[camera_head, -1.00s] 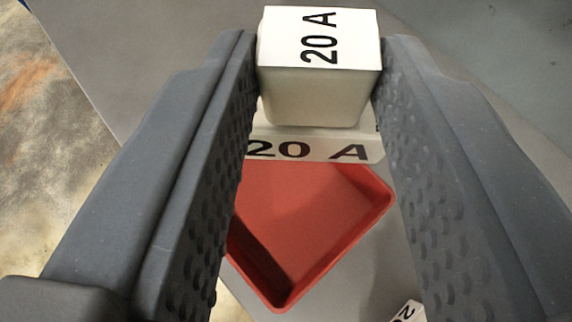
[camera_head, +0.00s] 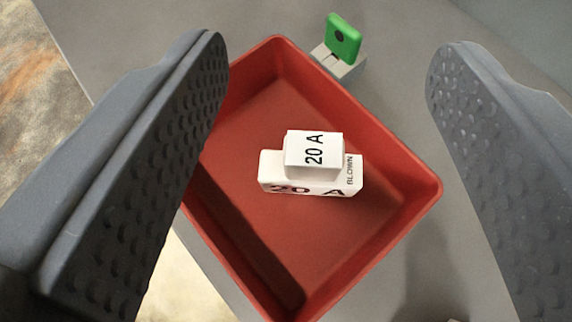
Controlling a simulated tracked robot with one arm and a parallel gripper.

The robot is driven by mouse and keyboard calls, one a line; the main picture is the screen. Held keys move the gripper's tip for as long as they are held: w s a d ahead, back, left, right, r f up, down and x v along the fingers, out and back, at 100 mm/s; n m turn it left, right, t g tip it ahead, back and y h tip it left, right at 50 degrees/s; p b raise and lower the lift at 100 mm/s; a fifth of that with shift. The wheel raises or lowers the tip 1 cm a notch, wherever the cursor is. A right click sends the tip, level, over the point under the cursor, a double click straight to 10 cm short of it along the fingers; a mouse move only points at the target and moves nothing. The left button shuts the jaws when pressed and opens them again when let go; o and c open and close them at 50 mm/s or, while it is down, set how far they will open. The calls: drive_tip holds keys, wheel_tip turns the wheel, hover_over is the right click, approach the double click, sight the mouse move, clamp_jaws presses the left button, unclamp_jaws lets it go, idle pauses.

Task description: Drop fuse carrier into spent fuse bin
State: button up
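The fuse carrier (camera_head: 314,151) is a white block marked "20 A", with a wider part below it that reads "20 A" and "BLOWN". It appears inside the red spent fuse bin (camera_head: 412,186), near the middle of its floor; whether it touches the floor is hard to tell. My gripper (camera_head: 325,60) is wide open and empty. Its two dark grey textured fingers stand left and right of the bin in the view, apart from the carrier. The left finger hides part of the bin's left edge.
A green tab on a small grey block (camera_head: 343,40) stands just behind the bin's far edge. The grey surface (camera_head: 420,90) around it is otherwise mostly clear. A stained floor shows at the far left, and a small pale object is cut off at the bottom right.

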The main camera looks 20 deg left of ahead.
drive_tip(key=b+v, duration=0.4)
drive_tip(key=v, duration=0.9)
drive_tip(key=shift+s, duration=0.35)
drive_tip(key=shift+d+r, duration=0.1)
idle(0.3)
